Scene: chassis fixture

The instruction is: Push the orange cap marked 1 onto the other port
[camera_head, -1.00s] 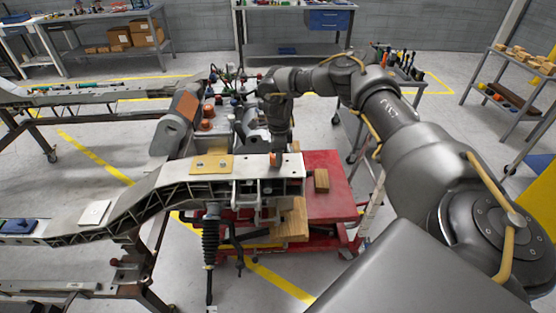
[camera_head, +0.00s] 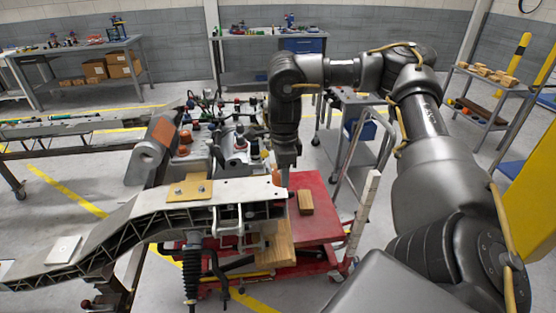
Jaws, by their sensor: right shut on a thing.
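My right gripper (camera_head: 286,176) points down at the right-hand end of the pale chassis rail (camera_head: 230,191). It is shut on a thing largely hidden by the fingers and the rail. A small orange patch (camera_head: 278,179), perhaps the orange cap, shows right beside the fingertips at the rail end. Its mark cannot be read, and I cannot tell whether it touches a port. Two more orange caps (camera_head: 184,143) stand on the grey assembly behind the rail. The ports are too small to make out. My left gripper is not in view.
A red cart (camera_head: 325,218) with a wooden block (camera_head: 305,202) stands under and right of the rail end. A tan plate (camera_head: 190,190) lies on the rail. A grey trolley (camera_head: 350,150) stands behind.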

